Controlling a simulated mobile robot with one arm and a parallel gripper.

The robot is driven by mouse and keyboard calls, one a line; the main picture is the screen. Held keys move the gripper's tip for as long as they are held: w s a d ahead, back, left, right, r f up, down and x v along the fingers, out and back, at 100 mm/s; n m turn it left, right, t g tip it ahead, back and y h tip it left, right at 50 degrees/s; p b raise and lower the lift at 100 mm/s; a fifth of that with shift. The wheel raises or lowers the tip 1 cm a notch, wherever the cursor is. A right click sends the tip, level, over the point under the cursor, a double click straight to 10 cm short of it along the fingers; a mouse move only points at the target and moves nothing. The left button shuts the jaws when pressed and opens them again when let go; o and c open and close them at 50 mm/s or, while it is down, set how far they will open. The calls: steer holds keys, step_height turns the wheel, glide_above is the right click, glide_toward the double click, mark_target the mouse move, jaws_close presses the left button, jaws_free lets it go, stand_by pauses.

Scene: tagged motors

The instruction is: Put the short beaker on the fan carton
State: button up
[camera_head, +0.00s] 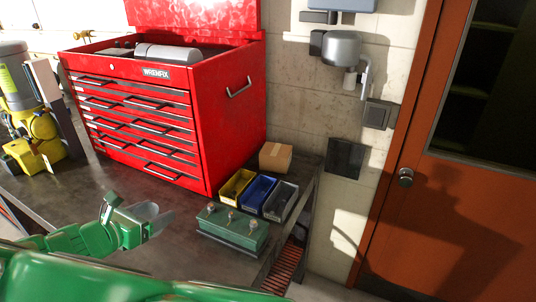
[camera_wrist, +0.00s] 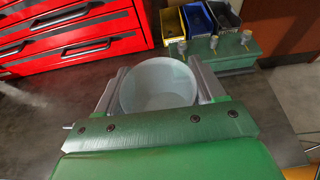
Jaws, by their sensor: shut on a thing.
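My gripper (camera_head: 148,221) is over the dark workbench, in front of the red tool chest. It is shut on a pale grey, round, open-topped beaker (camera_wrist: 158,86), which sits between the two fingers in the wrist view. The beaker (camera_head: 147,211) is partly hidden by the gripper in the head view. Its height above the bench is hard to tell. A small brown cardboard carton (camera_head: 275,157), the only carton in view, stands at the back right of the bench against the wall. My gripper is apart from it, to its left and nearer the camera.
Yellow (camera_head: 237,186), blue (camera_head: 255,193) and grey (camera_head: 281,201) bins stand in front of the carton. A green block with metal knobs (camera_head: 232,229) is nearer. The red tool chest (camera_head: 190,120) rises behind. A yellow motor (camera_head: 40,130) is at left. The bench is bare around my gripper.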

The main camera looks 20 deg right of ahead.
step_height(320, 180, up, 12)
steer(key=w+d+m+h, duration=0.1)
steer(key=w+d, duration=1.3)
steer(key=d, duration=0.4)
steer(key=w+d+g, duration=0.1)
steer(key=w+d, duration=0.1)
steer(key=d, duration=0.9)
steer(key=w+d, duration=0.3)
steer(key=d, duration=0.9)
glide_above(278, 147)
steer(key=s, duration=0.1)
steer(key=shift+m, duration=0.3)
step_height(278, 147, down, 14)
steer(key=shift+s+a+r, duration=0.1)
steer(key=shift+r, duration=0.05)
steer(key=shift+w+f, duration=0.55)
steer(key=shift+f, duration=1.65)
